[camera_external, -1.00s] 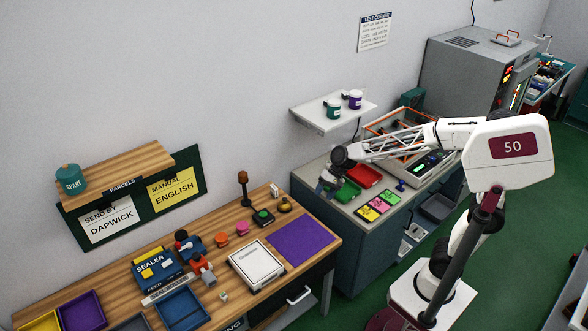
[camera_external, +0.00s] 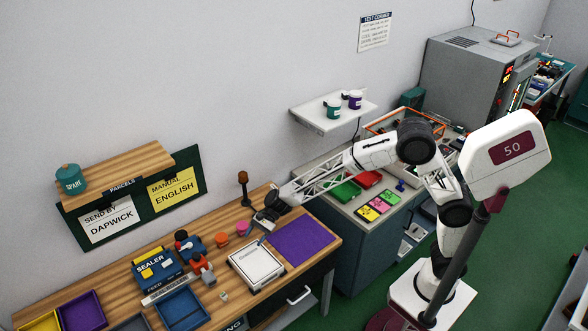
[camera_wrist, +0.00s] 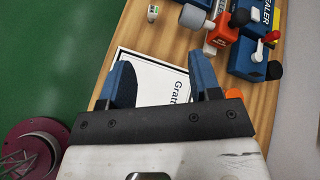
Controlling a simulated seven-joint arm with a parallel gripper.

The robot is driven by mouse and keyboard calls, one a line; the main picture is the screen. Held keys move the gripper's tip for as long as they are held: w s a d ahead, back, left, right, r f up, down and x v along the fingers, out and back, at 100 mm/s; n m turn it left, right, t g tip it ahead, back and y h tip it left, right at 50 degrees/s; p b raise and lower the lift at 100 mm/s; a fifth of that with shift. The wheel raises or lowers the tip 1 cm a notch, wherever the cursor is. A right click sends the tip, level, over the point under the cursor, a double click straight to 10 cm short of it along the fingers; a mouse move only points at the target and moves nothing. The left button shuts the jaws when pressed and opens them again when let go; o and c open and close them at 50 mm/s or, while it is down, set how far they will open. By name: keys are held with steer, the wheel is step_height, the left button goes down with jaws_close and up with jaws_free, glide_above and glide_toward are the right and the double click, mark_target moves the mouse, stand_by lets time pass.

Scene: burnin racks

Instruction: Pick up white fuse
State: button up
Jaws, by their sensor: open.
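A small white cylinder with coloured marks (camera_wrist: 153,12), possibly the white fuse, lies on the wooden bench at the top of the wrist view. In the external view a small pale piece (camera_external: 223,296) lies near the bench's front edge. Neither view shows clearly enough that it is a fuse. My gripper (camera_external: 262,224) is over the wooden bench, near the white box. In the wrist view my gripper (camera_wrist: 162,75) has its blue fingers spread, with nothing held between them. The white piece is beyond the fingertips, apart from them.
The white lettered box (camera_external: 256,264) lies under my gripper, beside a purple mat (camera_external: 302,238). The sealer (camera_external: 157,269), an orange-red device (camera_external: 201,268) and a blue tray (camera_external: 182,309) stand to the left. A tall dark-headed stamp (camera_external: 243,186) stands behind.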

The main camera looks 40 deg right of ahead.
mark_target(225, 293)
steer(key=s+a+f+m, duration=0.1)
steer(key=a+f, duration=0.3)
steer(key=a, duration=0.2)
steer(key=s+a+f+m+y, duration=0.1)
steer(key=a+f+m, duration=0.1)
steer(key=a+f, duration=0.2)
steer(key=s+a+f+m+y, duration=0.1)
steer(key=a+f, duration=0.3)
steer(key=a, duration=0.6)
steer(key=shift+s+m, duration=0.4)
steer(key=shift+f, duration=0.1)
steer(key=shift+f, duration=1.65)
steer(key=shift+f, duration=0.5)
steer(key=f, duration=0.1)
steer(key=a+f, duration=0.1)
steer(key=f, duration=0.1)
steer(key=shift+s+g, duration=0.1)
steer(key=shift+g, duration=0.2)
steer(key=shift+x, duration=0.95)
